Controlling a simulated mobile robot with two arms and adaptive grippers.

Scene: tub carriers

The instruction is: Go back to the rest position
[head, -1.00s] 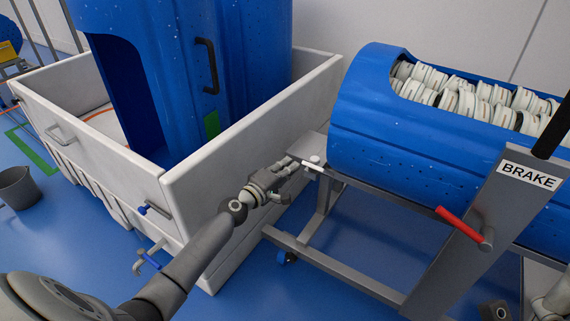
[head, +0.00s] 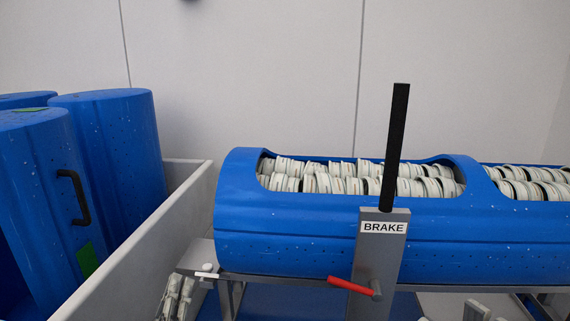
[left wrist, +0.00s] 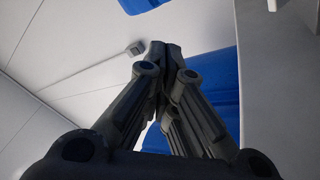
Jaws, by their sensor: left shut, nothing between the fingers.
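My left gripper (head: 177,290) shows at the bottom edge of the head view, beside the end of the carrier frame and right of the white bin's wall. In the left wrist view its fingers (left wrist: 164,50) come together at the tips, shut with nothing between them. A small pale grey piece (head: 477,310) at the bottom right of the head view looks like part of my right gripper. Most of it is cut off, so its jaws cannot be judged.
A blue tub (head: 300,235) full of pale discs lies on a grey frame. It has a BRAKE post (head: 383,250), black bar (head: 395,145), red handle (head: 349,286) and white knob (head: 207,268). A white bin (head: 150,245) holds blue tubs (head: 40,200) at left. A wall stands behind.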

